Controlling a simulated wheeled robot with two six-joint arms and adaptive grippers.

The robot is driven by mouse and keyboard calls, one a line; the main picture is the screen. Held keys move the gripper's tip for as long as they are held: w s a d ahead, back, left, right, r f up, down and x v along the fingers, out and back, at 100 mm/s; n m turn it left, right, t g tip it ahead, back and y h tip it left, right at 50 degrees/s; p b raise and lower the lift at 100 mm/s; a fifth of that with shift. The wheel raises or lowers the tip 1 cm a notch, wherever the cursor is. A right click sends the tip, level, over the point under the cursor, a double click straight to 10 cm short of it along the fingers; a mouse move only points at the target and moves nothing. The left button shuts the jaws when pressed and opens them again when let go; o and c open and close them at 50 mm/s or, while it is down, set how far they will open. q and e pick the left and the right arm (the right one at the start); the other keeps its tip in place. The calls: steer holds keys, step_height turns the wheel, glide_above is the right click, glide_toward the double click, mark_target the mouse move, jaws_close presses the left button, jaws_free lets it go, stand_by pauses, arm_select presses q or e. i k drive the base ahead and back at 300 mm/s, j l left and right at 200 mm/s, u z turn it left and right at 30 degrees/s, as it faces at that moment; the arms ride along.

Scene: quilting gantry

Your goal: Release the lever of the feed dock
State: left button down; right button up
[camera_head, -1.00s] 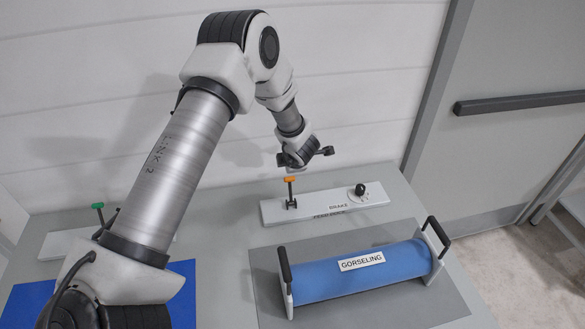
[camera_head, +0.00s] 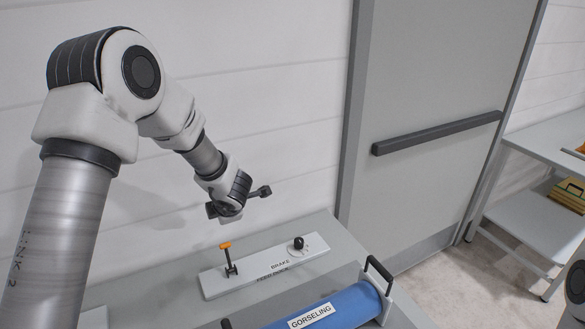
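The feed dock (camera_head: 238,284) is a pale board lying along the back of the grey table, marked "BRAKE" and "FEED DOCK". Its lever (camera_head: 226,246) has an orange handle on a dark stem and stands nearly upright at the board's left part. A black brake knob (camera_head: 298,243) sits on a round dial at the right end. My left gripper (camera_head: 238,202) hangs in the air above the lever, apart from it. Its dark fingers are spread and nothing shows between them. My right gripper is out of view.
A blue roll (camera_head: 345,308) labelled "GORSELING", with black-handled end stands, lies in front of the dock. A grey door with a dark push bar (camera_head: 437,133) stands behind to the right. A shelved side table (camera_head: 545,160) is at the far right.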

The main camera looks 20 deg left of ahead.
mark_target(225, 246)
steer(key=k+l, duration=0.2)
steer(key=l, duration=0.2)
steer(key=k+l, duration=0.45)
steer(key=l, duration=0.3)
